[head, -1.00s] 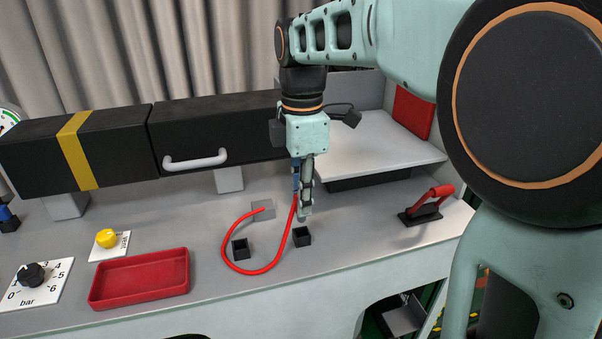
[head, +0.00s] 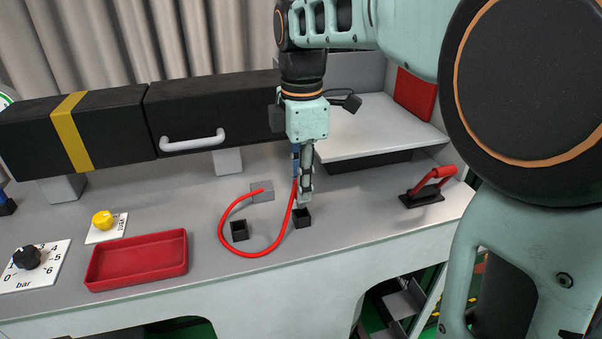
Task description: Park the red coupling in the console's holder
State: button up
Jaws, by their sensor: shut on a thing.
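My gripper (head: 305,195) points down over the console and is shut on the end of the red hose (head: 239,250). The red coupling at that end is hidden by the fingers. The hose loops on the console from a small grey block (head: 262,192) up to the gripper. A small black square holder (head: 302,220) stands directly under the fingertips. They overlap its top edge in the picture; I cannot tell whether anything is inside it. A second, similar black holder (head: 239,232) stands to the left, within the hose loop, and looks empty.
A red tray (head: 137,260), yellow button (head: 103,220) and black knob (head: 27,256) lie to the left. A red-handled lever (head: 432,185) stands right. A pale raised shelf (head: 370,135) is behind the gripper.

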aim_at(301, 206)
jog(key=shift+f, duration=0.55)
jog(key=shift+f+b, duration=1.05)
jog(key=shift+f, duration=0.2)
jog(key=shift+f, duration=0.2)
jog(key=o, duration=0.9)
jog(key=shift+o, duration=0.2)
notch_tip(301, 206, up, 12)
